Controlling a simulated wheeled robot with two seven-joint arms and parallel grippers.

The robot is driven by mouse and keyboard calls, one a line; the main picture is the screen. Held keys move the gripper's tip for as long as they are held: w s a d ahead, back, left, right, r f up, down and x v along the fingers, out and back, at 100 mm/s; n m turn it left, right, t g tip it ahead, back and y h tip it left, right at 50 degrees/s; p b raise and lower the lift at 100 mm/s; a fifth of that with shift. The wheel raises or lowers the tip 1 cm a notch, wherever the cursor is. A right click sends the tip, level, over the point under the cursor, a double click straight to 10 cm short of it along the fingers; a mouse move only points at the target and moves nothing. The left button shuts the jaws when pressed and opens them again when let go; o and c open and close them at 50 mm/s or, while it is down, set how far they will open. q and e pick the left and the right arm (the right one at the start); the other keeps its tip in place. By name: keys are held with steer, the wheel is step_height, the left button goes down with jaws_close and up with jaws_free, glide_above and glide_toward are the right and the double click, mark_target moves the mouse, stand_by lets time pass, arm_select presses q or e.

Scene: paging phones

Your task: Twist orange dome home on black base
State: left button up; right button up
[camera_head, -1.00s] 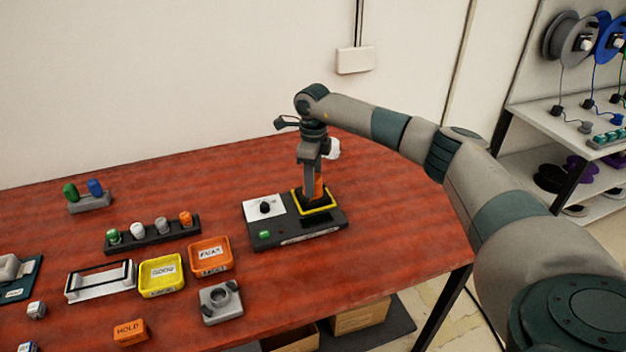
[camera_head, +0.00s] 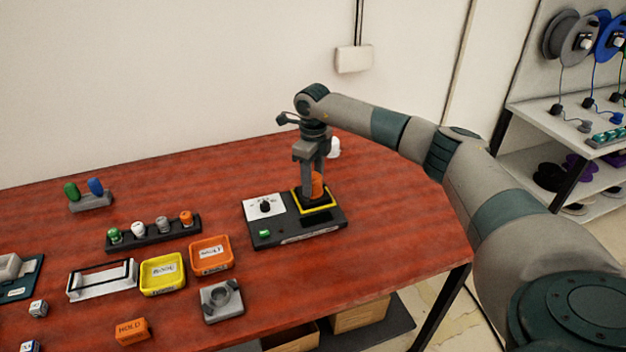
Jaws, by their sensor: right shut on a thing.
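The orange dome (camera_head: 318,183) stands upright over the black base (camera_head: 314,202), inside a yellow square frame on a dark test box (camera_head: 330,222). My right gripper (camera_head: 311,180) points down from above and is shut on the dome. Its fingers hide part of the dome, and the seam between dome and base is too small to read. My left gripper does not show.
The box carries a white panel with a black knob (camera_head: 265,206) and a green button (camera_head: 265,233). To the left are a rack of small domes (camera_head: 152,236), a yellow tray (camera_head: 162,288), an orange tray (camera_head: 228,266) and a grey fixture (camera_head: 222,314). Table space right of the box is clear.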

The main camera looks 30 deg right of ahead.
steer(key=shift+m, duration=1.1)
steer(key=o, duration=1.3)
steer(key=shift+c, duration=0.2)
steer(key=shift+r+p, duration=0.1)
steer(key=shift+p, duration=0.2)
steer(key=shift+r+p, duration=1.55)
steer(key=shift+r, duration=1.35)
